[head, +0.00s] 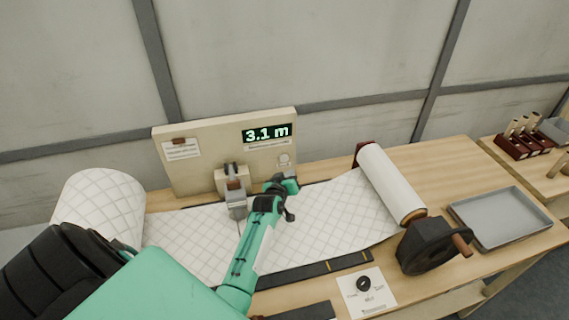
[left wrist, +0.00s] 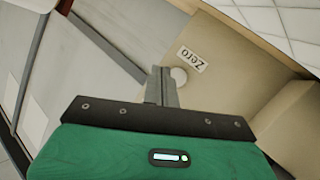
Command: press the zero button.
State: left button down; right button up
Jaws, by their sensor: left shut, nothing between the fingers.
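The zero button (head: 284,160) is a small pale round knob low on the right of the upright beige panel (head: 215,134). In the left wrist view the button (left wrist: 179,76) sits just below a white "Zero" label (left wrist: 191,60). My left gripper (head: 285,179) is in front of the panel, just below the button in the head view. In the left wrist view its fingers (left wrist: 163,72) are together and empty, with the tips beside the button and overlapping its edge. I cannot tell whether they touch. The display (head: 267,133) above reads 3.1 m. My right gripper is not in view.
Quilted wadding (head: 340,205) lies across the table under my left arm, with a large roll (head: 100,205) at left and a white roll (head: 390,184) at right. A clamp-like device (head: 235,195) stands left of my gripper. A dark crank (head: 432,245) and grey tray (head: 500,216) are at right.

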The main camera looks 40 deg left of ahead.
aim_at(284, 158)
pick_arm(q)
jog(key=w+a+b, duration=0.1)
jog(key=w+a, duration=0.1)
jog(key=a, duration=0.1)
jog(key=shift+w+a, duration=0.15)
jog(key=shift+w, duration=0.25)
dwell(0.5)
dwell(1.0)
jog(key=shift+w+a, duration=0.1)
jog(key=shift+a, duration=0.05)
jog(key=shift+w+a+b, duration=0.15)
jog(key=shift+a+b, duration=0.05)
jog(key=shift+b, duration=0.1)
dwell(0.4)
